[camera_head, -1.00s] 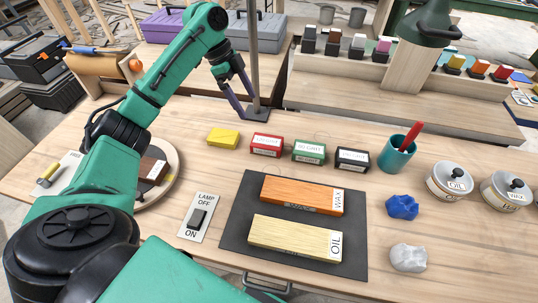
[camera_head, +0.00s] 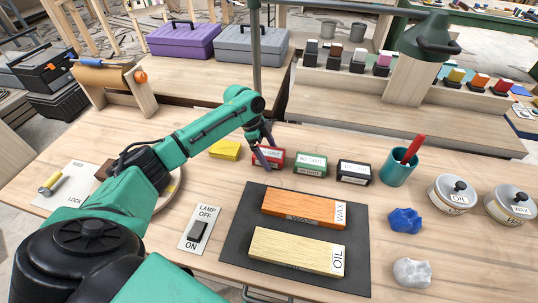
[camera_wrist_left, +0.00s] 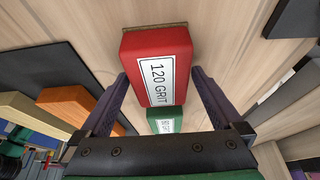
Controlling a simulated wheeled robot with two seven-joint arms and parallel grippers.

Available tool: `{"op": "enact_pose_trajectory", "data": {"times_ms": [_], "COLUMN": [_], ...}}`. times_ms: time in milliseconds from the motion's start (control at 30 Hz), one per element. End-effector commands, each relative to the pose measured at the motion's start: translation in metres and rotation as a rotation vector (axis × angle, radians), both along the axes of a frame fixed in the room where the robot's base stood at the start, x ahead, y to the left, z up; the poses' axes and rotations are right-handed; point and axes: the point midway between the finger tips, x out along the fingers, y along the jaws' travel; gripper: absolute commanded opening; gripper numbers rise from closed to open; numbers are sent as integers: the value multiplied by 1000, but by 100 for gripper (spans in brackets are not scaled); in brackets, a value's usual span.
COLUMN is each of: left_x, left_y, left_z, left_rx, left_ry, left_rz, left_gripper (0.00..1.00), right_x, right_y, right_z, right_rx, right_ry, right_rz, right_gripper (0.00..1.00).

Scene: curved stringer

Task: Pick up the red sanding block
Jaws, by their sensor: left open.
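The red sanding block (camera_head: 276,156), labelled 120 GRIT, lies on the bench between the yellow block (camera_head: 225,149) and the green block (camera_head: 311,165). My left gripper (camera_head: 264,154) is at the red block and partly covers it in the head view. In the left wrist view, the red block (camera_wrist_left: 158,62) shows between the spread purple fingers of the left gripper (camera_wrist_left: 160,76). The fingers are open, one on each side of it. I cannot tell whether either touches it. My right gripper is not in view.
A black block (camera_head: 353,171) stands right of the green one. A dark mat (camera_head: 235,240) with an orange and a pale board lies in front. A teal cup (camera_head: 397,168) and tins (camera_head: 454,193) stand to the right. A lamp switch (camera_head: 199,230) is at front left.

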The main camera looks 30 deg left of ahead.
Motion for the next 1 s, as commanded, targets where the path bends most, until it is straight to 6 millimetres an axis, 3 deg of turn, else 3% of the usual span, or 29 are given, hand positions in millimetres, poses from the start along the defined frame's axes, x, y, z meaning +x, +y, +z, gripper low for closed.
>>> {"op": "enact_pose_trajectory", "data": {"times_ms": [833, 1000], "left_x": [0, 0], "left_y": [0, 0], "left_z": [-5, -5], "left_rx": [-1, 0], "left_ry": [-1, 0], "left_rz": [-1, 0], "left_gripper": [100, 35], "right_x": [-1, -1], "right_y": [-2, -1], "right_z": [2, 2], "right_rx": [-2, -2], "right_ry": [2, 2], "right_rz": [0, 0], "right_gripper": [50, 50]}}
